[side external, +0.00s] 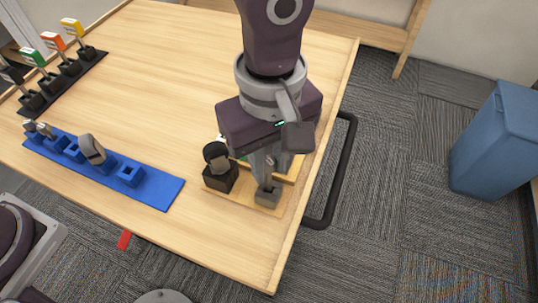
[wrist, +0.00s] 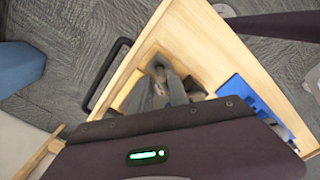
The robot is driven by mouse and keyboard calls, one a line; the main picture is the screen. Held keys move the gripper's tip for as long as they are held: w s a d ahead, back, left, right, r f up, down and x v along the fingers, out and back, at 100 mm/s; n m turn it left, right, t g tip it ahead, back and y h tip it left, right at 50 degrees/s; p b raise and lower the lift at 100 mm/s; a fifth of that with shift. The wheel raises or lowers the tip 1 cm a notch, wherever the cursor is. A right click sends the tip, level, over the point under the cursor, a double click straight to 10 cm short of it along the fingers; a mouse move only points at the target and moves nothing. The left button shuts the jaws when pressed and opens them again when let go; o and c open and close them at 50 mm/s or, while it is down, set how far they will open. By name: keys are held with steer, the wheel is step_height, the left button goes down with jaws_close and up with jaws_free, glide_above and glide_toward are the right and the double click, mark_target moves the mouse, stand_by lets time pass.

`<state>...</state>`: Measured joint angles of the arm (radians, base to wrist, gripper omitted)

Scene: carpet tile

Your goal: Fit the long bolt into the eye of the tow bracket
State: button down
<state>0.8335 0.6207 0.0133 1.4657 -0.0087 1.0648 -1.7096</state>
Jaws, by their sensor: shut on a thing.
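My gripper (side external: 264,178) points down over a small wooden board at the table's right edge, with its fingers shut on a slim grey piece that looks like the long bolt; the fingers hide most of it. Directly beneath is a grey block (side external: 268,197), apparently the tow bracket. The bolt's lower end is at or just above the block's top; I cannot tell whether it is inside the eye.
A black holder (side external: 219,178) with a round-topped piece stands close left of my gripper on the board (side external: 240,197). A blue rack (side external: 160,190) with several grey pieces and a black rack (side external: 62,80) with coloured tags lie left. The table's middle is clear.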

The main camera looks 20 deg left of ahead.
mark_target(269, 187)
steer(key=shift+f, duration=1.65)
steer(key=c, duration=1.2)
jaws_free()
step_height(269, 187, up, 7)
steer(key=shift+r, duration=0.1)
